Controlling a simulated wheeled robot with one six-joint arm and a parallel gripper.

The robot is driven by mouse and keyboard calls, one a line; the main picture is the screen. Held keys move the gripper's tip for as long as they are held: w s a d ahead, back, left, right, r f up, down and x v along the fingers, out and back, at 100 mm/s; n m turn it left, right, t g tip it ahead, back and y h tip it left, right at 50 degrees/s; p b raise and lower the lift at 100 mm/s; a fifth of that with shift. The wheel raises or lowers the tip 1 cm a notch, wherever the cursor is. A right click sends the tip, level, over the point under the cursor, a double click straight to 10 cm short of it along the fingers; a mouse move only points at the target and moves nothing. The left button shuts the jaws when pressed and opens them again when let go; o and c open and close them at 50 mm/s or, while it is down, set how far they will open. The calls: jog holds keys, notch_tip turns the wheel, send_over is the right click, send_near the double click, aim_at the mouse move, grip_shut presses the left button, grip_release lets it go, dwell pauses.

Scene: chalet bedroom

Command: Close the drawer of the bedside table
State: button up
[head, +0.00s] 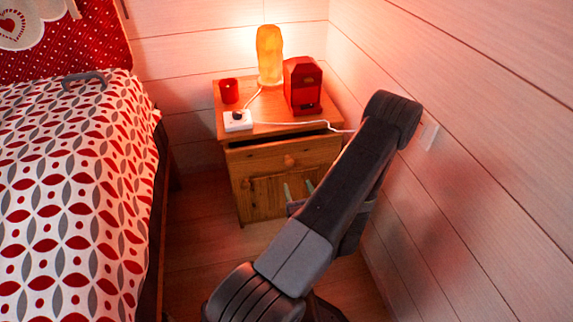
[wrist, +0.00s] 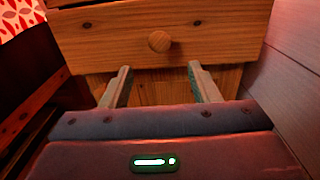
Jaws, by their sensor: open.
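The wooden bedside table (head: 246,199) stands against the back wall beside the bed. Its drawer (head: 262,159) is partly pulled out, with a dark gap under the tabletop. The drawer front (wrist: 210,42) with its round knob (wrist: 159,41) fills the upper part of the wrist view, and the knob (head: 290,161) also shows in the head view. My gripper (wrist: 160,82) is open and empty, with its two fingers apart below the knob and pointing at the table. In the head view my gripper (head: 298,190) is low in front of the table, partly hidden by my arm.
On the tabletop are a lit salt lamp (head: 270,55), a red lantern-like box (head: 303,86), a red cup (head: 229,91) and a white socket block (head: 238,121) with a cable. The bed (head: 75,200) is at the left, the plank wall (head: 480,130) at the right. Floor (head: 195,250) between is clear.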

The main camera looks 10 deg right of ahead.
aim_at(290, 165)
jog(key=w, duration=0.4)
jog(key=w+b, duration=0.1)
jog(key=w, duration=0.6)
jog(key=shift+w+a+b, duration=0.25)
jog(key=shift+w+b, duration=0.05)
jog(key=shift+b, duration=0.05)
